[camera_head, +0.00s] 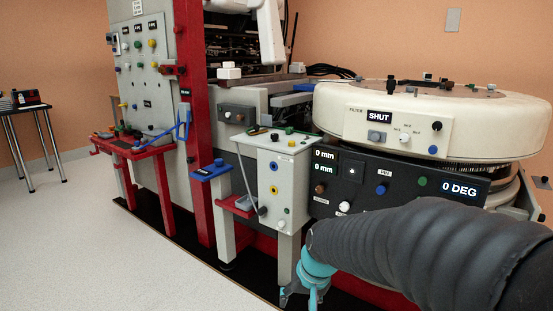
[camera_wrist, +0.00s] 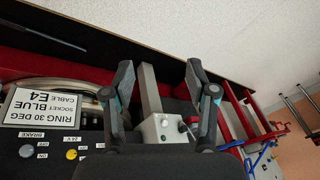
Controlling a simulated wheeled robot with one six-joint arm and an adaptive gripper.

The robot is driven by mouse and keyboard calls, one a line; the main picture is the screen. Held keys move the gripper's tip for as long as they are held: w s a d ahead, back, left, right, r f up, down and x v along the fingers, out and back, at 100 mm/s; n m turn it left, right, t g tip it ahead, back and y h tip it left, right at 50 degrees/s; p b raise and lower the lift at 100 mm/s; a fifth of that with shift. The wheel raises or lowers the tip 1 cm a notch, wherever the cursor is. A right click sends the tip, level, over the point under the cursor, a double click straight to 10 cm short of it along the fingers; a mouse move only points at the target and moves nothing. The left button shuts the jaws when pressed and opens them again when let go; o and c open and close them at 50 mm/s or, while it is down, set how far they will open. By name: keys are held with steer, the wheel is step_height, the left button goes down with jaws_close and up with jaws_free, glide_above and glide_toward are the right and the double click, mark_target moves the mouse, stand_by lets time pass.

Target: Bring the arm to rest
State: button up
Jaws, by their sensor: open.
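My gripper (camera_wrist: 160,95) shows in the wrist view with its two dark fingers spread wide apart and nothing between them. A grey post and a pale control box (camera_wrist: 162,127) lie beyond the fingers. In the head view my arm reaches in from the lower right, and the teal wrist end is low in front of the machine. The fingers are mostly hidden there. The large cream ring (camera_head: 340,112) shows a "SHUT" label, and the dark panel (camera_head: 400,172) under it reads "0 DEG" and "0 mm".
The pale control box (camera_head: 285,170) stands close behind my wrist. A red upright (camera_head: 197,190), a small blue shelf (camera_head: 210,170) and a red shelf (camera_head: 135,147) jut out further left. A side table (camera_head: 27,108) stands far left. The light floor (camera_head: 110,255) at the left is clear.

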steer(key=s+d+r+t+h, duration=0.1)
steer(key=s+d+r, duration=0.3)
steer(key=s, duration=0.5)
steer(key=s+d+r+t+h, duration=0.1)
steer(key=s+d+r, duration=0.4)
steer(key=s, duration=0.4)
steer(key=shift+s+d+r+p, duration=0.15)
steer(key=shift+d+r+p, duration=0.15)
steer(key=shift+d, duration=0.55)
stand_by(0.8)
